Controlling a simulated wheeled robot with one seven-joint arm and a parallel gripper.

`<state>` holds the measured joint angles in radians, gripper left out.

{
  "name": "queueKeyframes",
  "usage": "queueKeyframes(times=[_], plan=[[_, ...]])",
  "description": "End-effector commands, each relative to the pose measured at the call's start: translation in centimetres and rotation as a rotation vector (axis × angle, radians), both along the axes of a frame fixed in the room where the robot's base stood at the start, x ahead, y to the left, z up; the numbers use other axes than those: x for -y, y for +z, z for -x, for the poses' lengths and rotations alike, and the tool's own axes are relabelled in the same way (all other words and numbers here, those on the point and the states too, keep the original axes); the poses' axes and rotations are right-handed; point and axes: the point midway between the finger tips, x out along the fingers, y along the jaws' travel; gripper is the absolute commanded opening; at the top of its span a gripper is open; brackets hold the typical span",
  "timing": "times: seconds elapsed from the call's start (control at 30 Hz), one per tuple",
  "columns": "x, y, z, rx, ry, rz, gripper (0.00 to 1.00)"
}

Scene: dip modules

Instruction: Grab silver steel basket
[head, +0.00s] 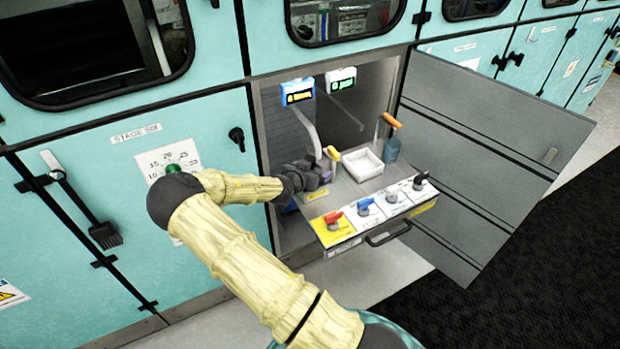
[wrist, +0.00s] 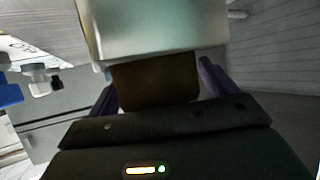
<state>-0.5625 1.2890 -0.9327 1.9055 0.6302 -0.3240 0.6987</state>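My gripper (wrist: 158,82) sits at the left side of the pulled-out drawer inside the open cabinet, and its dark body also shows in the head view (head: 310,175). Its two purple fingers stand apart, on either side of a dark brown surface (wrist: 155,80) in the wrist view. A pale silvery box-like thing (wrist: 150,30) fills the top middle of that view, just beyond the fingers. I cannot tell for sure whether it is the steel basket, or whether the fingers touch it. In the head view my gripper hides what lies there. A whitish square tray (head: 362,168) stands on the drawer.
The drawer front (head: 375,215) carries several knobs, red, blue and black, and a dark handle (head: 388,233). A blue bottle-like thing with an orange handle (head: 391,145) stands at the back right. The grey open door (head: 480,150) bounds the right. Two small displays (head: 297,91) hang above.

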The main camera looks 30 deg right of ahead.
Motion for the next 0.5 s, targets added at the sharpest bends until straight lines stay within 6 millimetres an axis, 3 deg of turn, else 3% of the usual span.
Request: queueKeyframes(times=[0.03, 0.23, 0.5], plan=[[-0.01, 0.00, 0.01, 0.000, 0.000, 0.000, 0.74], [-0.01, 0.01, -0.01, 0.000, 0.000, 0.000, 0.35], [-0.01, 0.28, -0.04, 0.002, 0.000, 0.000, 0.35]])
